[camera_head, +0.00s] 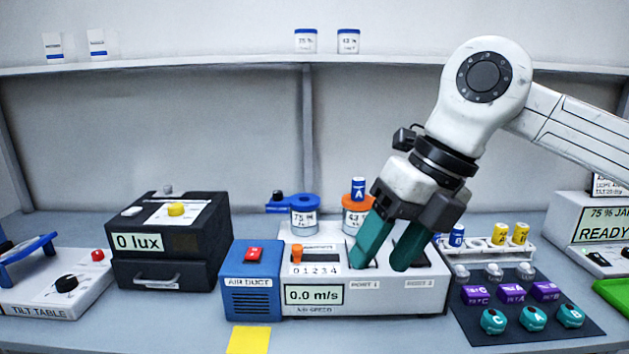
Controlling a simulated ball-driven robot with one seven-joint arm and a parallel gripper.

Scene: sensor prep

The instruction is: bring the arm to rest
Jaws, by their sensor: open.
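My gripper (382,264) hangs from the white arm at the right, pointing down and to the left. Its two teal fingers are apart with nothing between them. The fingertips are in front of the air duct unit (333,304), over its socket area. Whether they touch it cannot be told. Behind the gripper, a jar with an orange collar (352,216) and a blue-capped sensor marked A (358,189) is partly hidden by the fingers.
A black box reading 0 lux (168,243) and a tilt table (52,285) stand left. A dark mat (520,305) with purple and teal pieces lies right, before a white rack (489,246). A yellow note (249,340) lies at the front. A shelf (220,65) runs above.

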